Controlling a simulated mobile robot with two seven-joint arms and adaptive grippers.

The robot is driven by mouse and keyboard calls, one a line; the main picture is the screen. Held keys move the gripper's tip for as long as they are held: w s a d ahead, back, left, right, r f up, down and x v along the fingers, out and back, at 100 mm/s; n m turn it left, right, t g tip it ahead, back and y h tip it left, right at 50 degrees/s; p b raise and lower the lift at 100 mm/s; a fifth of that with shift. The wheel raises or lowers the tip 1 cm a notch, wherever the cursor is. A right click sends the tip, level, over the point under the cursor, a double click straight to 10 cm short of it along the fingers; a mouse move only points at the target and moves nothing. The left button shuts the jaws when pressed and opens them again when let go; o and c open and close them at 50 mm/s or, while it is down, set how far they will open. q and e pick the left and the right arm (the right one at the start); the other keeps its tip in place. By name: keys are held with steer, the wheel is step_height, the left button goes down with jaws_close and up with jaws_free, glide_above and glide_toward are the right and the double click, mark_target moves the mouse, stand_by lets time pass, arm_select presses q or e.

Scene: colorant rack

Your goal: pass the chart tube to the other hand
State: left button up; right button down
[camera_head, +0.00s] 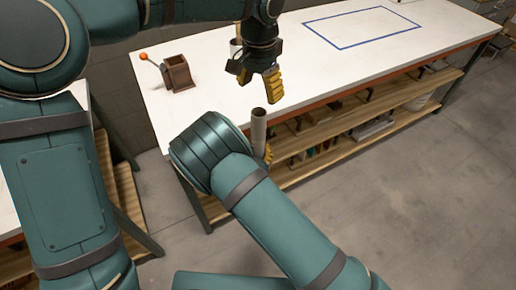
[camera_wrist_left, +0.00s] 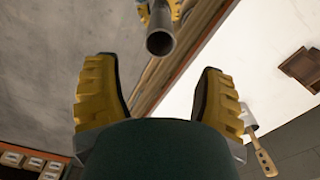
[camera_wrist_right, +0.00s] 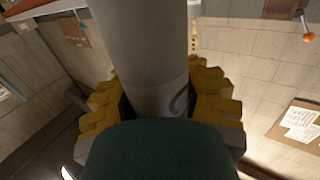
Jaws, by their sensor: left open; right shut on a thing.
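The chart tube (camera_head: 258,128) is a grey-brown hollow cylinder held upright in front of the bench's near edge. My right gripper (camera_head: 266,155) is shut on it, mostly hidden behind my right arm. In the right wrist view the tube (camera_wrist_right: 145,50) stands between the yellow fingers (camera_wrist_right: 160,100). My left gripper (camera_head: 259,84) is open and empty above the tube, pointing down. In the left wrist view its yellow fingers (camera_wrist_left: 155,100) are spread, and the open end of the tube (camera_wrist_left: 160,40) shows beyond them, apart from them.
A white bench (camera_head: 215,85) with a lower wooden shelf (camera_head: 330,145) holding several items stands ahead. A brown box with an orange-knobbed crank (camera_head: 178,74) is on its left part. A blue taped rectangle (camera_head: 365,45) on the bench is empty. The floor at right is clear.

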arm_select(q)
steer(key=s+a+f+n+g, duration=0.1)
steer(key=a+f+g, duration=0.1)
steer(key=a+f, duration=0.3)
steer(key=s+a+f+n+t+h, duration=0.1)
steer(key=a+f, duration=0.2)
steer(key=f, duration=0.7)
steer(key=s+a+f+n+t, duration=0.1)
steer(key=a+f, duration=0.3)
steer(key=f, duration=0.7)
steer(key=s+d+f+n+t+h, duration=0.2)
steer(key=s+f+n, duration=0.5)
steer(key=s, duration=0.7)
steer(key=shift+s+d+f+h, duration=0.15)
steer(key=shift+d+f+h, duration=0.35)
steer(key=shift+d+f, duration=0.55)
steer(key=shift+d+r, duration=0.1)
steer(key=shift+r, duration=0.05)
